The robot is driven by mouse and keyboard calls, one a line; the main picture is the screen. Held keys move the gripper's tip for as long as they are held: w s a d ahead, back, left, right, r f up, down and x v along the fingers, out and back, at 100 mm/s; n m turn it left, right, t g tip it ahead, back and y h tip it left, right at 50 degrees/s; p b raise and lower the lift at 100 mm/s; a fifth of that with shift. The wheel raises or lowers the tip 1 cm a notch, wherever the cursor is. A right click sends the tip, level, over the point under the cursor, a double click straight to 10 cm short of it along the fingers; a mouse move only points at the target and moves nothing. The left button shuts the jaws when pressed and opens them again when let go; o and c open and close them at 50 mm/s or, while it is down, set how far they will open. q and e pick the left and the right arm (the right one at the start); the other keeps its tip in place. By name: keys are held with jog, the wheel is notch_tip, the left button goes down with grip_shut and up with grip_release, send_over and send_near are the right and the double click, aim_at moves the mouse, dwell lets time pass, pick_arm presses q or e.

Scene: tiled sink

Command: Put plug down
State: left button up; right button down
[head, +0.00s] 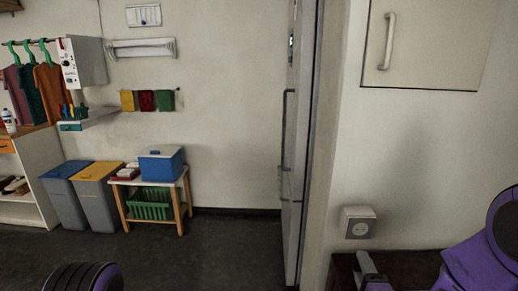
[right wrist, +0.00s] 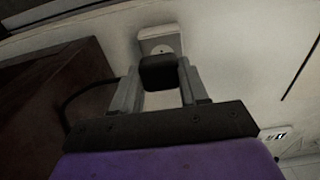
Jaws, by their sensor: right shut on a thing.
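A dark plug (right wrist: 158,72) is between the fingers of my right gripper (right wrist: 158,85), which is shut on it, in the right wrist view. A black cord runs from it to the left. A white wall socket (right wrist: 160,40) is just beyond the plug. In the head view the socket (head: 357,222) is low on the wall at the right, and my right gripper (head: 368,272) is below it, over a dark brown surface (head: 408,262). The plug cannot be made out in the head view. My left gripper is not in view; only a rounded part of my left arm shows at the bottom left.
The brown surface (right wrist: 55,95) is left of the plug in the wrist view. A tall door edge (head: 292,150) stands left of the socket wall. Across the room are bins (head: 98,195) and a small table with a blue box (head: 161,165). The floor between is clear.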

jog(key=s+a+f+n+y, duration=0.1)
jog(key=s+a+f, duration=0.3)
jog(key=s+a, duration=0.1)
jog(key=shift+a+y+p, duration=0.3)
jog(key=shift+a+p, duration=0.05)
jog(key=shift+a, duration=0.25)
